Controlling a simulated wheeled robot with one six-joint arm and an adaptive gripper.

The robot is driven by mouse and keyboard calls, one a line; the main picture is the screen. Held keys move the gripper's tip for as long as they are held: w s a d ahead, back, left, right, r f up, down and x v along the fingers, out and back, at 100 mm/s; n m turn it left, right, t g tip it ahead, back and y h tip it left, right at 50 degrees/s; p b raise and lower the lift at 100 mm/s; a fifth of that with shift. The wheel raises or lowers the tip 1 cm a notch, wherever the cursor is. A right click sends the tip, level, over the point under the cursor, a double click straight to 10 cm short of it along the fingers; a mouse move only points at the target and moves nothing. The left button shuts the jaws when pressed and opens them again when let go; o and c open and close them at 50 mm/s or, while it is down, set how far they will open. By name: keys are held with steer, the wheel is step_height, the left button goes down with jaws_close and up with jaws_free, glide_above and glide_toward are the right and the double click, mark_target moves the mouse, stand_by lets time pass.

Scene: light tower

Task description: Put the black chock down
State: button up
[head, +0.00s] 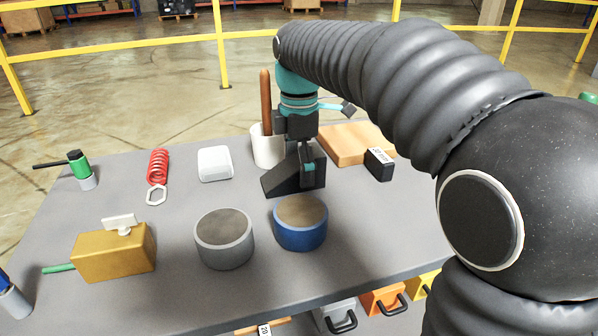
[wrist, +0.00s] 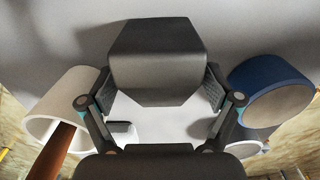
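The black chock (head: 281,181) is a dark wedge low over the grey table (head: 350,224), behind the blue-sided round block. In the wrist view the chock (wrist: 155,58) fills the space between the two fingers, and both pads appear to press its sides. My gripper (head: 309,168) points down and is shut on the chock. Its fingers also show in the wrist view (wrist: 158,85). The chock's underside is hidden, so I cannot tell if it touches the table.
A white cup (head: 267,148) holding a brown handle stands close behind-left. The blue block (head: 300,234) and grey block (head: 224,252) stand in front. A black labelled box (head: 379,164) and wooden board (head: 349,143) lie right. Table is clear right of the blue block.

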jaws_close()
steer(key=shift+r, duration=0.15)
